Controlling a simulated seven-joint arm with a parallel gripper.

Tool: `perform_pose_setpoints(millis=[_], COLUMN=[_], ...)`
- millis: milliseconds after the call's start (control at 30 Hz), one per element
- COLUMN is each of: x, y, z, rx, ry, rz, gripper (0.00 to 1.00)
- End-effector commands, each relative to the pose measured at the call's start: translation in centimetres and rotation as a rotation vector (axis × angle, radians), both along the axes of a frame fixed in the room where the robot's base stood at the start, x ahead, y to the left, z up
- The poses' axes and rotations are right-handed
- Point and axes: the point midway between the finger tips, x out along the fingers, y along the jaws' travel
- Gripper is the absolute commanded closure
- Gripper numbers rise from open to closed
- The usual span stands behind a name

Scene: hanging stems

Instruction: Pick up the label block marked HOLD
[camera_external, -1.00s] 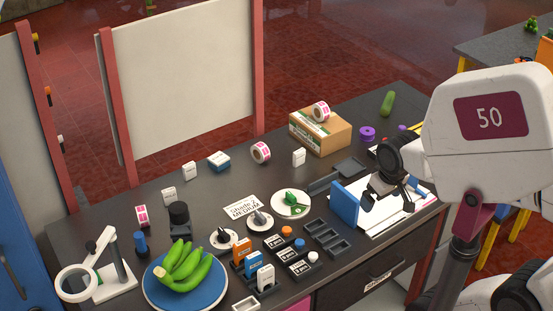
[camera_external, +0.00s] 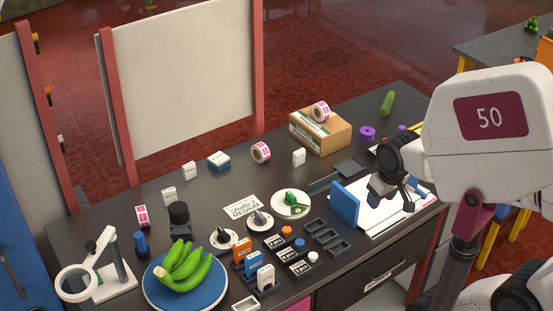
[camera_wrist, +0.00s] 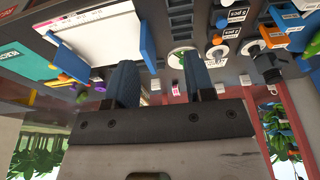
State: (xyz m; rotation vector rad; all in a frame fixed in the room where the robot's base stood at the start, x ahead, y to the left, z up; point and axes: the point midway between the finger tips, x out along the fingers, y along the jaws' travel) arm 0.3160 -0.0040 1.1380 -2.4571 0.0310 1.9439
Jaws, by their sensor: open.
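Three upright blocks stand in a dark rack near the table's front: an orange block (camera_external: 240,251), a blue block (camera_external: 253,263) and a white block (camera_external: 266,278). They carry white labels, but I cannot read which says HOLD. In the wrist view, the orange block (camera_wrist: 274,41) shows at the upper right. My gripper (camera_wrist: 160,78) is open, with nothing between its fingers. In the external view, it is above the white papers at the table's right, well away from the rack.
A tall blue panel (camera_external: 344,204) stands between my gripper and the rack. Black trays (camera_external: 326,237), a white plate (camera_external: 291,204) and a blue plate of bananas (camera_external: 159,294) take up the table. A cardboard box (camera_external: 330,136) stands at the back.

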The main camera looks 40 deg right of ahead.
Motion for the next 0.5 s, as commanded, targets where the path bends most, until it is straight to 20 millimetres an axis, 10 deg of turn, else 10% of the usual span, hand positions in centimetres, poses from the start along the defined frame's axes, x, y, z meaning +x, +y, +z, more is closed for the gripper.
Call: perform_pose_setpoints(millis=[500], x=[4.1], y=[2.0], z=[0.6], rx=[0.112], ry=[0.050], rz=[-0.088], gripper=[0.51])
